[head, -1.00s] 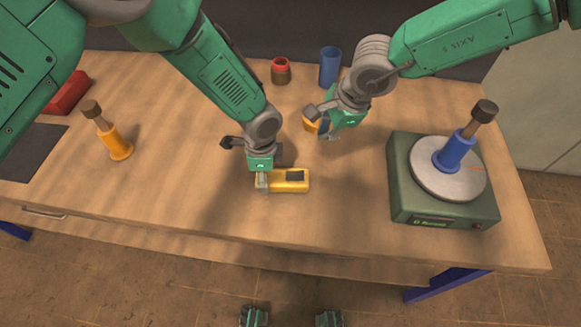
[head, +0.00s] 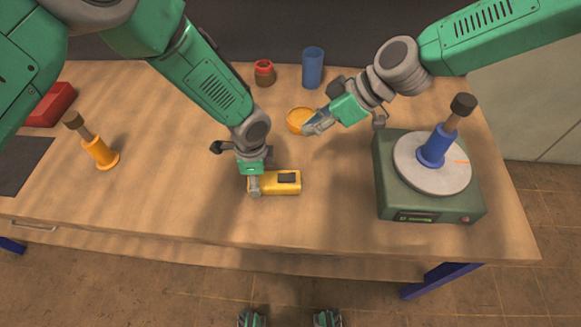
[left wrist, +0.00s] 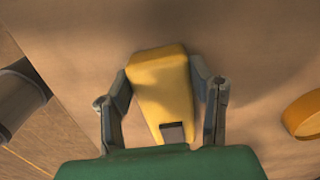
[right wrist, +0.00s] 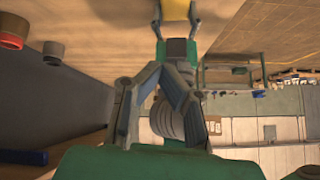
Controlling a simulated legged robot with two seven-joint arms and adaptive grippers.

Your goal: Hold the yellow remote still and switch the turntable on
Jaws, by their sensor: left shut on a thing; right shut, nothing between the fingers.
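My right gripper (head: 312,129) is shut and empty, above the table near the orange round piece, behind and to the right of the remote. The turntable (head: 432,205) is a green box at the right with a grey disc (head: 410,165). A blue holder (head: 434,150) with a dark-tipped handle stands on the disc.
An orange round piece (head: 297,120) lies by my right gripper. A blue cylinder (head: 313,68) and a red-topped brown jar (head: 264,73) stand at the back. An orange holder (head: 101,154) and a red box (head: 52,104) are at the left.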

